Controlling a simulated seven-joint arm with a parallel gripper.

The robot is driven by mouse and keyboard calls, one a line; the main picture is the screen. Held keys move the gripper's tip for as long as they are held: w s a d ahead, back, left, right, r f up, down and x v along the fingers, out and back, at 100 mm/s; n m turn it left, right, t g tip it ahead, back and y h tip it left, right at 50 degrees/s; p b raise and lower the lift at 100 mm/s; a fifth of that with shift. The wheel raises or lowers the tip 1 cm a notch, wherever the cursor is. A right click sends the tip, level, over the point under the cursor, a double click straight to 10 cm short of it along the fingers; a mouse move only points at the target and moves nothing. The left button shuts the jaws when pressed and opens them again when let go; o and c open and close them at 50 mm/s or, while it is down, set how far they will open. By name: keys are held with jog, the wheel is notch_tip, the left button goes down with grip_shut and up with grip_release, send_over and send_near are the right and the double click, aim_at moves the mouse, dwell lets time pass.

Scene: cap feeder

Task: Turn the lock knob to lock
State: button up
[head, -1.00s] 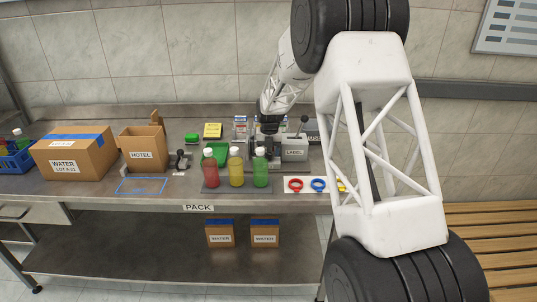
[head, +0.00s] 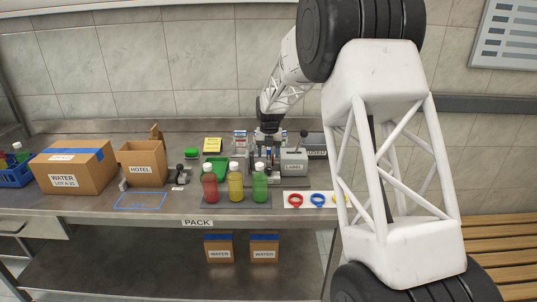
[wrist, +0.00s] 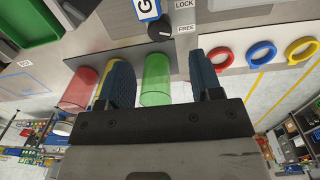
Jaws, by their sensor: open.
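The lock knob (wrist: 160,27) is a round black knob with a light mark on it, at the top middle of the wrist view. A LOCK label (wrist: 184,4) and a FREE label (wrist: 187,28) are beside it; I cannot tell for certain which one the knob points to. My gripper (wrist: 158,62) is open and empty, its two blue fingers apart, with the knob beyond the fingertips and not touched. In the head view my gripper (head: 268,143) hangs over the back of the bench, left of the grey LABEL box (head: 293,161); the knob cannot be made out there.
Red (head: 209,184), yellow (head: 236,182) and green (head: 260,183) bottles stand in a row in front of the gripper. Red (wrist: 219,58), blue (wrist: 261,55) and yellow rings lie to the right. A green tray (head: 214,170) is left. Cardboard boxes stand farther left.

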aim_at(268, 169)
jog(key=shift+a+m, duration=0.15)
jog(key=shift+m, duration=1.25)
jog(key=shift+f, duration=3.9)
jog(key=c, duration=0.9)
